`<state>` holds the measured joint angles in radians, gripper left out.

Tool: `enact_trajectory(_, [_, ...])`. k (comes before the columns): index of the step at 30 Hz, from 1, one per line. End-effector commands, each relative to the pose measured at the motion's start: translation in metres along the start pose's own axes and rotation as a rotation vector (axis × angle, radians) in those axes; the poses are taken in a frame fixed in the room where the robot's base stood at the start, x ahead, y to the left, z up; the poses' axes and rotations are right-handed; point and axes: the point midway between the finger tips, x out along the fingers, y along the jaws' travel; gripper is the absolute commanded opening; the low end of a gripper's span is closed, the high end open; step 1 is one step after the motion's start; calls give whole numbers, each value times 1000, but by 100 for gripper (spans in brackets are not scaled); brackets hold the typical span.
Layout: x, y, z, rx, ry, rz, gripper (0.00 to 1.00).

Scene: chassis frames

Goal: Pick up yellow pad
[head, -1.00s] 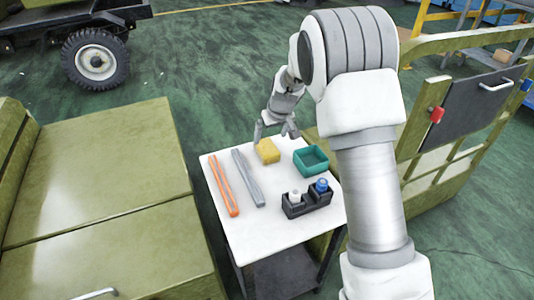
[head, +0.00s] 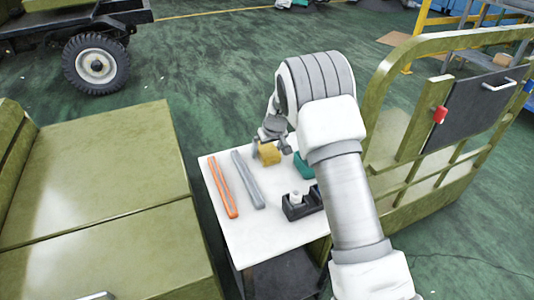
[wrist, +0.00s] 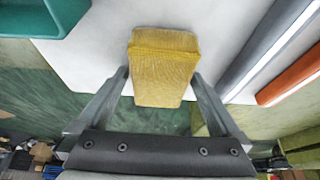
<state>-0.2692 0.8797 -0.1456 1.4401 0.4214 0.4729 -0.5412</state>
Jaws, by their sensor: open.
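The yellow pad (head: 269,153) lies near the far edge of the white table top (head: 262,228). My gripper (head: 270,150) is at the pad, low over the table's far edge. The pad appears to rest on the table, not gripped. My arm hides part of the table's right side.
A teal bin (head: 303,165) stands right of the pad, partly hidden by my arm. A black holder (head: 300,206) is nearer. A grey bar (head: 248,180) and an orange bar (head: 222,188) lie to the left. Green panels flank the table.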

Motion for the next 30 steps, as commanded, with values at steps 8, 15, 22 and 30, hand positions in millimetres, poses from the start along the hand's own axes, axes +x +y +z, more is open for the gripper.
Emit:
enact_trajectory(8, [1, 0, 1, 0, 0, 0, 100])
enact_trajectory(15, [4, 0, 2, 0, 0, 0, 100])
enact_trajectory(22, [3, 0, 2, 0, 0, 0, 62])
enact_trajectory(30, [3, 0, 2, 0, 0, 0, 26])
